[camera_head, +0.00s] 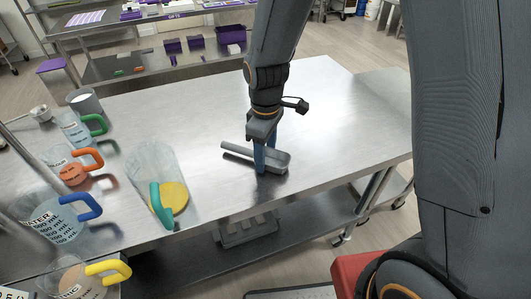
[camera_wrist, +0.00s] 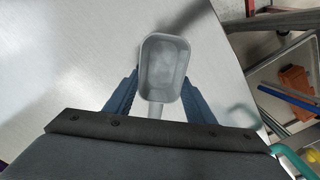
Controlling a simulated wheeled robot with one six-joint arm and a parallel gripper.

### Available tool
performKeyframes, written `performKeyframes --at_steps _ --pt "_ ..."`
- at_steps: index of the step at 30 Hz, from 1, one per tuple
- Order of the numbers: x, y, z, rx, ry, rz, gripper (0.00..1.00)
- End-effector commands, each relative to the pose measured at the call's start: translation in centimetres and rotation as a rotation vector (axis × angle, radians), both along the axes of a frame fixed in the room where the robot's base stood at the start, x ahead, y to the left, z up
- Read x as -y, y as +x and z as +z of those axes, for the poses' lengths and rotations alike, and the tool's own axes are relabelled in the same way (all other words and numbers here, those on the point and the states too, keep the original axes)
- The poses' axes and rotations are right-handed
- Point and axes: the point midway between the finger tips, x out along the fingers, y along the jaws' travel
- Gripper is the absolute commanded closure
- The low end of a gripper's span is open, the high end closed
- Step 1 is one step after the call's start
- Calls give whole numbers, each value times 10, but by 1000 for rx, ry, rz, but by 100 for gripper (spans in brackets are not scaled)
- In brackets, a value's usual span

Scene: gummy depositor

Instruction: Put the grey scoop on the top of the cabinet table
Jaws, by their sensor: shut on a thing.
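The grey scoop (camera_head: 238,150) is at the steel table (camera_head: 320,110), close to its front edge, in the head view. Its handle points left and its bowl lies to the right. My gripper (camera_head: 264,160) comes down from above with blue fingers and is shut on the scoop. In the wrist view the scoop's open bowl (camera_wrist: 163,62) faces the camera between the two blue fingers (camera_wrist: 157,95), and its handle runs back between them. I cannot tell whether the scoop touches the table or hangs slightly above it.
The table's middle and right are clear. A shelf (camera_head: 150,65) with purple boxes stands behind.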

Motion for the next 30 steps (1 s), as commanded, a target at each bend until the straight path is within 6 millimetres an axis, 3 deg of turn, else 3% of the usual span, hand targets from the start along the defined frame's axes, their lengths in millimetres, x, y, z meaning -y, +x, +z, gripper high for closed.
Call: performKeyframes --at_steps 5,6,9,21,30 --pt "0 0 -3 -1 0 0 91" --pt "0 0 -3 0 0 0 45" --pt "0 0 -3 0 0 0 32" --pt "0 1 4 3 1 0 32" --pt "-1 2 47 5 2 0 32"
